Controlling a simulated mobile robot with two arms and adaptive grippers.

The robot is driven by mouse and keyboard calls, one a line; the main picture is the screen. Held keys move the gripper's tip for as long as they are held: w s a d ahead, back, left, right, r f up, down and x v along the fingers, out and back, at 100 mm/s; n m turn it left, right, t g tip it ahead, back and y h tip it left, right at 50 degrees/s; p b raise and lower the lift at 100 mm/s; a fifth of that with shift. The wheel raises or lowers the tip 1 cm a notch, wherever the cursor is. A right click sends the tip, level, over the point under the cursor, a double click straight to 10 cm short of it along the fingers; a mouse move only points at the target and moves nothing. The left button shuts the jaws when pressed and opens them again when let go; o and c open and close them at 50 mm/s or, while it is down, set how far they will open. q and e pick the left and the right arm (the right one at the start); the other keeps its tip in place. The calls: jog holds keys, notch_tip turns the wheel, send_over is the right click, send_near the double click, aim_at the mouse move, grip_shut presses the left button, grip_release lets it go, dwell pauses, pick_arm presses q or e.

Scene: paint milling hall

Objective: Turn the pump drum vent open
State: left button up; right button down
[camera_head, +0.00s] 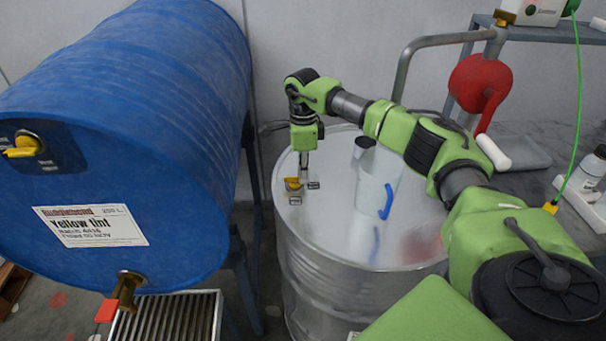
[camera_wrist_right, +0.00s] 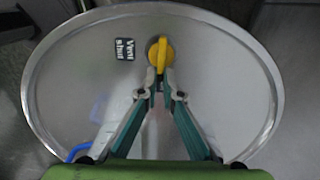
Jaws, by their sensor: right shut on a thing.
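The pump drum (camera_head: 340,222) is a shiny steel drum in the middle of the head view. Its yellow vent handle (camera_head: 291,184) sits on the lid near the left rim. In the right wrist view the vent handle (camera_wrist_right: 161,54) lies nearly upright in the picture. A dark "Vent shut" label (camera_wrist_right: 124,49) is to its left. My right gripper (camera_head: 302,183) reaches down to the lid from above. In the wrist view its fingertips (camera_wrist_right: 160,86) close on the handle's lower end. My left gripper is not in view.
A blue "Yellow tint" drum (camera_head: 140,130) lies on its side at left, with its own yellow vent (camera_head: 22,146) and a brass tap (camera_head: 126,291) above a grate (camera_head: 168,318).

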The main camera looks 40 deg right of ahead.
jog(key=shift+w+r, duration=0.1)
dwell(0.3)
jog(key=c, duration=2.2)
grip_release()
notch_tip(320, 180, up, 12)
